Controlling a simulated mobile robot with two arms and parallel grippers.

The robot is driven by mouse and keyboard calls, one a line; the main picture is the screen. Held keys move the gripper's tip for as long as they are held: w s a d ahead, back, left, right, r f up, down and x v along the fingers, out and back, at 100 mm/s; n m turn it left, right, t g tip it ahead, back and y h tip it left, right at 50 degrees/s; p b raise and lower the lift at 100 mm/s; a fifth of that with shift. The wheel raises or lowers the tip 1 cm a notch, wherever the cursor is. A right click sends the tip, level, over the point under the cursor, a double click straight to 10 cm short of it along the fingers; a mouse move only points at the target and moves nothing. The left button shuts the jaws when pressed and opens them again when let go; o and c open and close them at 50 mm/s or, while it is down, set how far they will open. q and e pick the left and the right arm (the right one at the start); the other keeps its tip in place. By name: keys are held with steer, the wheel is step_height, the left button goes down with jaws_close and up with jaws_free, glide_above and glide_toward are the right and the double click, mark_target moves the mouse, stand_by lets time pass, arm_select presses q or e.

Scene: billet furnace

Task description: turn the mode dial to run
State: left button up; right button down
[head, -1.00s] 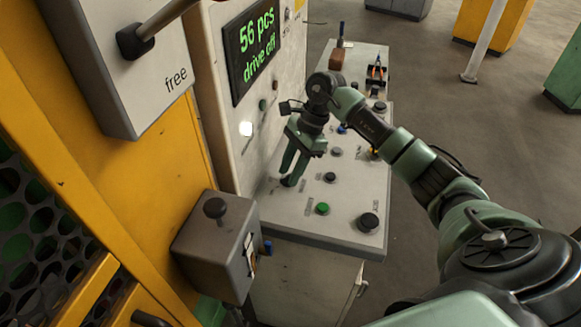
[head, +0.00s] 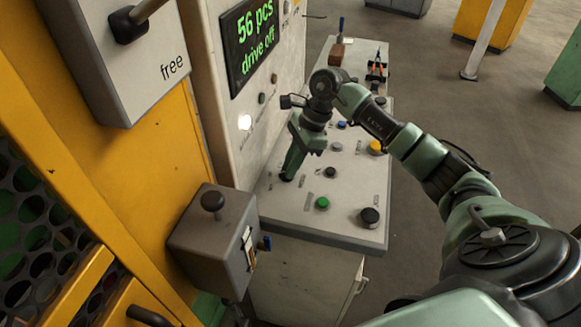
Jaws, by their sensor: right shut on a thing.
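The mode dial (head: 287,178) is a small dark knob at the left edge of the sloped grey control panel (head: 270,212). My right gripper (head: 289,173) points down at it from above, its fingers shut on it. The fingers hide most of the dial, and I cannot read its setting or label. My left gripper is not in view.
A display (head: 251,41) reads "56 pcs" and "drive off". The panel also holds a green button (head: 322,203), a black knob (head: 370,216) and a yellow button (head: 376,147). A grey lever box (head: 205,240) stands at the panel's front left.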

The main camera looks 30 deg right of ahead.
steer(key=m+b, duration=0.1)
steer(key=m+t+b, duration=0.1)
steer(key=m, duration=0.1)
steer(key=shift+s+f+m+t, duration=0.1)
steer(key=shift+s+m+t, duration=0.05)
steer(key=shift+m+t, duration=0.15)
steer(key=m+b, duration=0.1)
steer(key=m, duration=0.1)
steer(key=m+t+h+b, duration=0.1)
steer(key=m+b, duration=0.1)
steer(key=shift+s+a+m+h, duration=0.1)
steer(key=shift+a+m+h, duration=0.1)
steer(key=shift+m+h, duration=0.1)
steer(key=m+b, duration=0.1)
steer(key=m, duration=0.1)
steer(key=m+h+b, duration=0.1)
steer(key=m, duration=0.1)
steer(key=shift+a+t+h, duration=0.2)
steer(key=shift+t+h, duration=0.1)
steer(key=shift+t, duration=0.1)
steer(key=shift+a+r+m+h+b, duration=0.15)
steer(key=shift+m+h+b, duration=0.55)
steer(key=shift+m, duration=1.1)
steer(key=shift+s+m, duration=0.1)
steer(key=shift+m, duration=0.2)
steer(key=c, duration=1.5)
jaws_free()
steer(key=shift+o, duration=0.2)
